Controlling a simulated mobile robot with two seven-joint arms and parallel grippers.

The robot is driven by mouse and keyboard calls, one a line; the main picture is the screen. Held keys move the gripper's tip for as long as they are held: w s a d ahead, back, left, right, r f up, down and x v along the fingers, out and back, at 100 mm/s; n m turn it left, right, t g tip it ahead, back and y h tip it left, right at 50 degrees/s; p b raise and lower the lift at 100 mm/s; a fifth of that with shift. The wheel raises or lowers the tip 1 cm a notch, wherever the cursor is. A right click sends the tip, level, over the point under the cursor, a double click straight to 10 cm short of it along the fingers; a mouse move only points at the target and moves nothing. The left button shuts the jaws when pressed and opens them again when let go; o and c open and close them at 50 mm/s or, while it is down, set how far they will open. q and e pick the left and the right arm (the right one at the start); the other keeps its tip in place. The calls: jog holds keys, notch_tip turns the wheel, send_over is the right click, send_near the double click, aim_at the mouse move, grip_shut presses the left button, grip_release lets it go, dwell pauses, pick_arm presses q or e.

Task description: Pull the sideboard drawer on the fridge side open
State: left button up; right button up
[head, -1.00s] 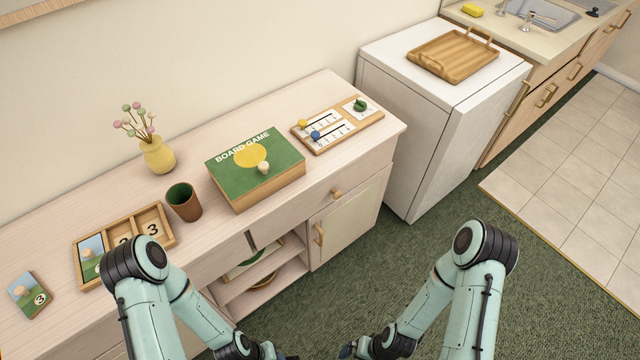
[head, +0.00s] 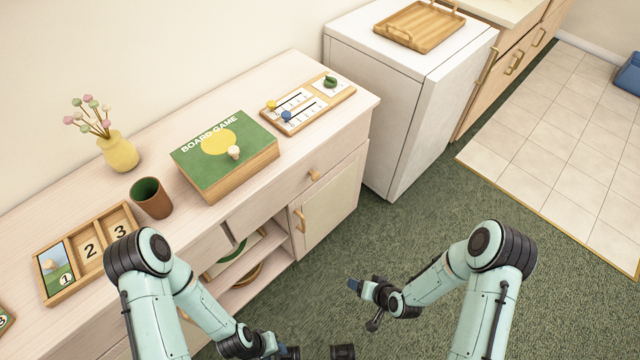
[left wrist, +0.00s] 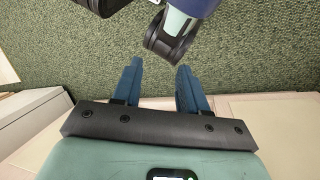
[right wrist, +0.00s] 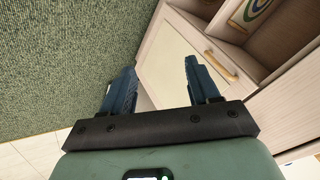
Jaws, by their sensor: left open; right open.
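The sideboard (head: 60,215) runs along the wall, its right end near the white fridge (head: 405,85). The fridge-side drawer (head: 338,163) sits under its top, above a cabinet door, and looks shut. Its small round wooden knob (head: 314,175) is clear of both grippers. My left gripper (left wrist: 159,68) is open and empty over the carpet, low at the bottom of the head view and partly cut off there. My right gripper (right wrist: 160,66) is open and empty; in the head view it is over the carpet, right of and below the knob. The cabinet door shows beyond it in the right wrist view.
On the sideboard are a vase (head: 119,152), a brown cup (head: 151,198), a board game box (head: 222,155), a scoring board (head: 298,105) and a number tray (head: 45,290). The door below has a handle (head: 301,221). Green carpet (head: 400,230) lies free in front.

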jog(key=w+r+n+t+y+b, duration=0.1)
jog(key=w+r+n+t+b, duration=0.15)
jog(key=w, duration=0.45)
jog(key=w+r+n+t+y+b, duration=0.1)
jog(key=w+r+t+y+b, duration=0.15)
jog(key=w, duration=0.45)
jog(key=n+t+y+b, duration=0.2)
jog(key=n+y+b, duration=0.2)
jog(key=n+y, duration=0.1)
send_near(318, 177)
jog(key=shift+m, duration=0.35)
jog(key=b+x, duration=0.1)
jog(key=x, duration=0.7)
jog(key=shift+a+r, duration=0.1)
jog(key=shift+a, duration=0.2)
pick_arm(q)
jog(key=w+a+f+t, duration=0.1)
jog(key=w+f, duration=0.2)
jog(key=f, duration=0.3)
jog(key=w+a+f+t+y, duration=0.1)
jog(key=w+f, duration=0.2)
jog(key=f, duration=0.3)
jog(key=shift+a+f, duration=0.2)
jog(key=shift+a, duration=0.1)
jog(key=shift+w, duration=0.1)
pick_arm(e)
jog(key=shift+d, duration=0.1)
grip_shut()
